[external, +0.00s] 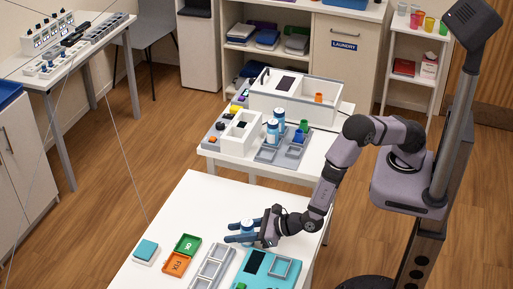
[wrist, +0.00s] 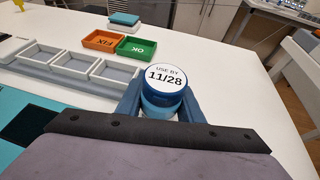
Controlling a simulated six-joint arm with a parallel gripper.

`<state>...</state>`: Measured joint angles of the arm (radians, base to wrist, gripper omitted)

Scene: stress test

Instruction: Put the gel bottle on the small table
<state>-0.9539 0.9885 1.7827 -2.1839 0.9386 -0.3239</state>
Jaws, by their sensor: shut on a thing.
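My gripper (external: 241,231) is over the near white table (external: 192,205), with its blue fingers shut on a small jar-like bottle (wrist: 164,78). The bottle has a white lid with a blue rim reading "USE BY 11/28", and a light blue body. It also shows between the fingers in the external view (external: 247,227). It looks upright; whether its base touches the table I cannot tell. No marking that says gel is visible. Two similar blue-and-white bottles (external: 272,131) stand on the smaller white table (external: 318,152) behind.
The near table holds an orange FIX tray (external: 176,264), a green OK tray (external: 188,244), a grey compartment tray (external: 212,268) and a teal board (external: 251,281). The table behind carries a white bin (external: 240,133), cups and a large white box (external: 294,95). Its front strip is bare.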

